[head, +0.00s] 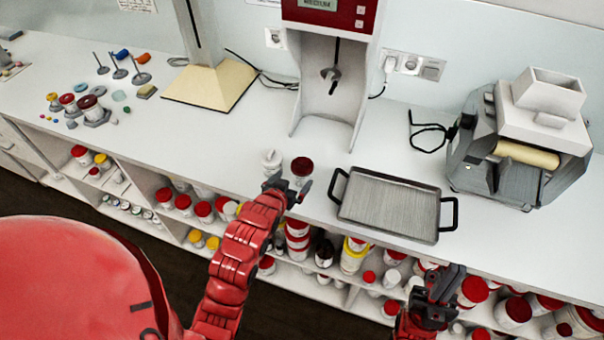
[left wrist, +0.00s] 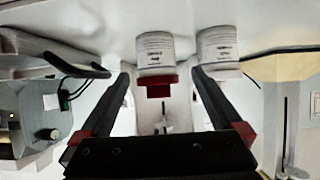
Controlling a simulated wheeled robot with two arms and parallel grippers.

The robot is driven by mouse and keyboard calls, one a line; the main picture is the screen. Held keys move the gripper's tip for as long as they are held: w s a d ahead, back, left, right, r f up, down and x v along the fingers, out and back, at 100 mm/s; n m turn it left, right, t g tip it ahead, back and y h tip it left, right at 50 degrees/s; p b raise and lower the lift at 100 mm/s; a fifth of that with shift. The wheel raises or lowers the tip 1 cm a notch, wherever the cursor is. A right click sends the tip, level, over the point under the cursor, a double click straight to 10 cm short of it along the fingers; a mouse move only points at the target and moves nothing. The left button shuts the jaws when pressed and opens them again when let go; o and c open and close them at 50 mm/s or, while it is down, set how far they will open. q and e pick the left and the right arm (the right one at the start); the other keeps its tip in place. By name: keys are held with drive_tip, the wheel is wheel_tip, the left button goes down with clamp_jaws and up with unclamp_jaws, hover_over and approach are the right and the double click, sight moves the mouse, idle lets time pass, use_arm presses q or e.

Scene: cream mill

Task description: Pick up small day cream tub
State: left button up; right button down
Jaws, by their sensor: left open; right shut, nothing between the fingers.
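Two small white tubs stand upright side by side on the counter below the red-topped machine. One has a dark red lid (head: 302,164); the other is all white (head: 271,158). I cannot tell from the labels which is day cream. My left gripper (head: 287,186) is open in front of them. In the left wrist view, upside down, the red-lidded tub (left wrist: 155,53) appears between the open fingers (left wrist: 162,76), and the white tub (left wrist: 219,52) appears beyond the right finger. I see no finger touching either. My right gripper (head: 444,285) is shut and empty, by the shelf front.
A grey tray (head: 388,205) with black handles lies right of the tubs. The machine (head: 330,80) stands behind them, and a roller mill (head: 525,140) is at right. Shelves below hold many tubs.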

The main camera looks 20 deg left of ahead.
sight(299, 177)
use_arm(q)
drive_tip(key=shift+d+p+x, duration=0.15)
drive_tip(key=shift+p+x, duration=0.65)
drive_tip(key=shift+x, duration=0.25)
drive_tip(key=shift+d+p+x, duration=0.2)
drive_tip(key=shift+p+x, duration=0.6)
drive_tip(key=shift+x, duration=0.2)
drive_tip(key=shift+w, duration=0.4)
drive_tip(key=shift+w+f, duration=0.3)
drive_tip(key=shift+f, duration=0.15)
drive_tip(key=shift+c, duration=0.3)
drive_tip(key=c, duration=1.3)
drive_tip(key=shift+r, duration=0.1)
